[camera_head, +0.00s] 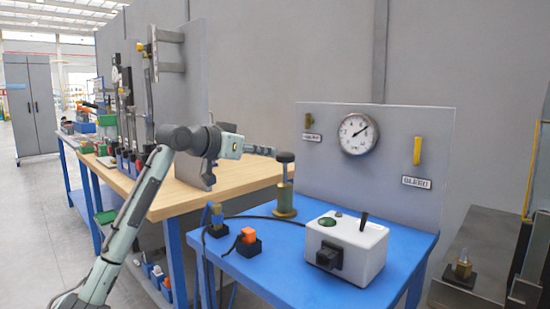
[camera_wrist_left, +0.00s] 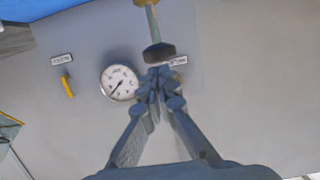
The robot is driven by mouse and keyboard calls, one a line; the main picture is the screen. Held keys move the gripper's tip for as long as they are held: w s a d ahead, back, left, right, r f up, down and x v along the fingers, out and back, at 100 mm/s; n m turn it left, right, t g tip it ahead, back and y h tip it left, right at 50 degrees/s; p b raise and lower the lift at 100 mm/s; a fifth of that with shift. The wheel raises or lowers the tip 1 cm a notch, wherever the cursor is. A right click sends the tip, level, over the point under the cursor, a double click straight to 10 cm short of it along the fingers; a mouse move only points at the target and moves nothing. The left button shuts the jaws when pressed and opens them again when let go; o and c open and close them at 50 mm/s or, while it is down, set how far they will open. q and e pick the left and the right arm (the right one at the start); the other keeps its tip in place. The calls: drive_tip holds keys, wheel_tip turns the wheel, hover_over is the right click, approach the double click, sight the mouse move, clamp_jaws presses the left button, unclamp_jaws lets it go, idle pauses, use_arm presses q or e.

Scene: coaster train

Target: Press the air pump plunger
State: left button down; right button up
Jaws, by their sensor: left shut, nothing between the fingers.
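The air pump stands upright on the blue table, with a brass base (camera_head: 285,203), a thin rod and a dark plunger knob (camera_head: 285,157) on top. The knob is raised well above the base. My left gripper (camera_head: 272,151) is shut and empty, its fingertips just left of the knob and slightly higher in the head view. In the left wrist view, which is turned upside down, the knob (camera_wrist_left: 158,52) shows just beyond the closed fingertips (camera_wrist_left: 157,80). I cannot tell whether they touch. My right gripper is not in view.
A white box (camera_head: 345,250) with a switch and black socket sits on the blue table (camera_head: 275,270). Behind stands a grey panel with a round gauge (camera_head: 357,133) and yellow levers. Small connector blocks (camera_head: 249,242) and a black hose lie nearby. A wooden workbench (camera_head: 175,197) is left.

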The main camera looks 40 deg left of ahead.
use_arm(q)
drive_tip(key=shift+b+v, duration=0.45)
drive_tip(key=shift+v, duration=2.15)
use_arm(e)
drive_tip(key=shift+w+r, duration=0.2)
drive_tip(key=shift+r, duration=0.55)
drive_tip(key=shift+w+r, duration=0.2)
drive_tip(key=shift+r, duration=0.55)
use_arm(q)
drive_tip(key=shift+r, duration=0.1)
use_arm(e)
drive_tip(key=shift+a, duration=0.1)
